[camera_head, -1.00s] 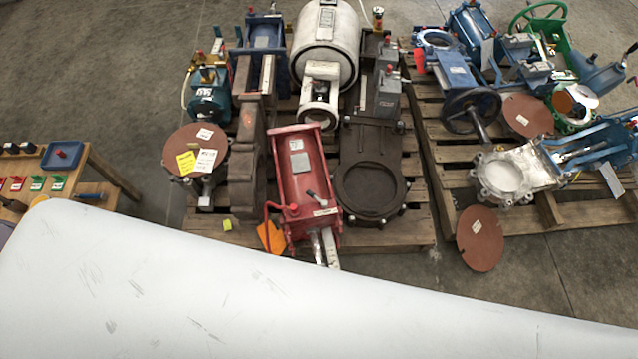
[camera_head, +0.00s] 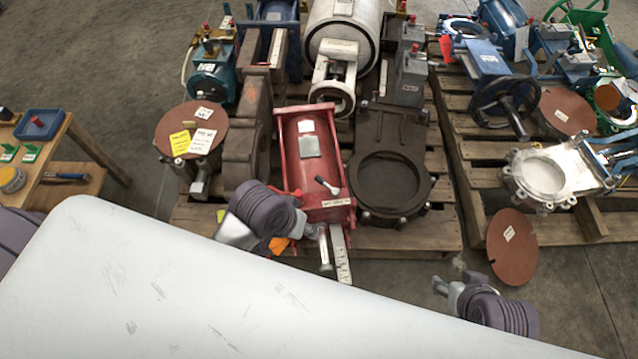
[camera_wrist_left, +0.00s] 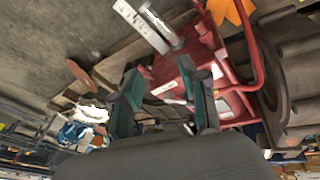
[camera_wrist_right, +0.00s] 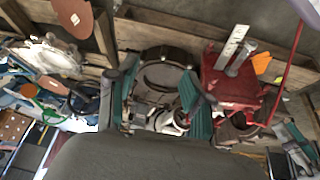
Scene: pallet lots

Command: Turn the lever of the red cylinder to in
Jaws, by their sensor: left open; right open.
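The red cylinder (camera_head: 303,162) lies on the pallet, with its rod end toward me. Its small dark lever (camera_head: 327,186) with a pale end lies slantwise on top, near a white label strip; the lettering is too small to read. My left wrist is beside the cylinder's near left corner in the head view; its fingers are hard to make out there. In the left wrist view my left gripper (camera_wrist_left: 166,98) is open in front of the red body (camera_wrist_left: 185,72). My right gripper (camera_head: 440,287) is open and empty, right of the cylinder and apart from it.
A dark brown gate valve (camera_head: 390,182) lies close right of the cylinder. A brown disc with notes (camera_head: 190,128) is at its left. The white tank (camera_head: 342,40) is behind. A wooden bench (camera_head: 62,150) stands at the left. Bare floor shows between bench and pallet.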

